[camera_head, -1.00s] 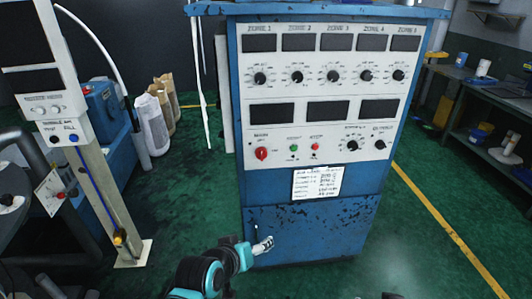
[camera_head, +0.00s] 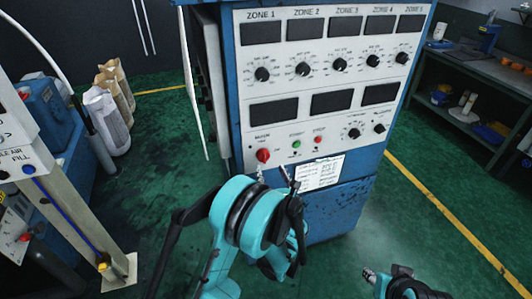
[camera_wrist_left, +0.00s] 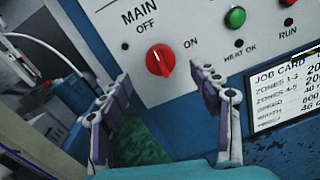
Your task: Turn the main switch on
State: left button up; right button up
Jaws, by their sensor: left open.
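The main switch is a red knob (camera_head: 263,155) at the lower left of the white panel on the blue cabinet. In the left wrist view the red knob (camera_wrist_left: 160,61) has its upper end toward the OFF label; ON is printed to its right. My left gripper (camera_head: 273,172) is just below and in front of the knob in the head view. In the wrist view its open fingers (camera_wrist_left: 161,80) stand either side of the knob, apart from it, with nothing between them. My right gripper (camera_head: 369,274) is low at the right, away from the cabinet; its jaws are unclear.
A green lamp (camera_wrist_left: 235,18) is right of the switch, and a job card (camera_head: 319,173) hangs below. A grey post (camera_head: 75,215) stands at the left. A workbench (camera_head: 475,75) is at the right, with open green floor before it.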

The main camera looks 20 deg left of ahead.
aim_at(265, 159)
pick_arm(q)
jog(key=x, duration=0.2)
jog(key=b+x, duration=0.1)
jog(key=x, duration=0.1)
jog(key=f+x, duration=0.1)
jog(key=x, duration=0.1)
jog(key=shift+w+a, duration=0.2)
jog(key=shift+a, duration=0.05)
jog(key=shift+w+a+r+b, duration=0.15)
jog(key=shift+w+a+b, duration=0.15)
jog(key=shift+w, duration=0.2)
jog(key=c, duration=1.2)
